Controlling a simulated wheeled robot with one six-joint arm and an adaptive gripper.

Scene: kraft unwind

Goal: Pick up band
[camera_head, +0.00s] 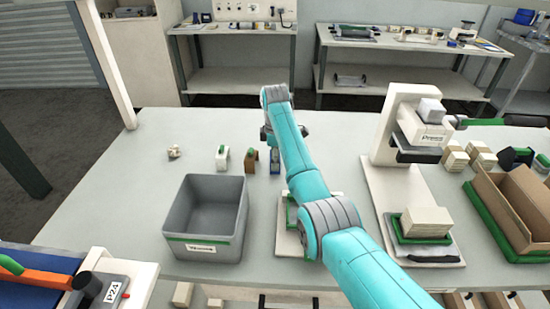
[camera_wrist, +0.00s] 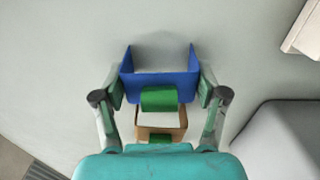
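A blue U-shaped band (camera_wrist: 160,86) stands on the table between the fingers of my gripper (camera_wrist: 160,97) in the wrist view. A green block or tab (camera_wrist: 159,99) sits at its near side. The green finger pads are spread, one close beside each side of the band; I cannot tell whether they touch it. In the head view the blue band (camera_head: 275,161) shows partly beside my arm, which hides most of my gripper. A brown piece with green (camera_head: 250,161) is next to it, also seen just below the band in the wrist view (camera_wrist: 178,126).
A white piece with green (camera_head: 222,158) and a small pale object (camera_head: 174,152) lie further left. A grey bin (camera_head: 205,245) stands in front of them. A press (camera_head: 405,130) stands right of my arm, with a cardboard box (camera_head: 515,205) beyond.

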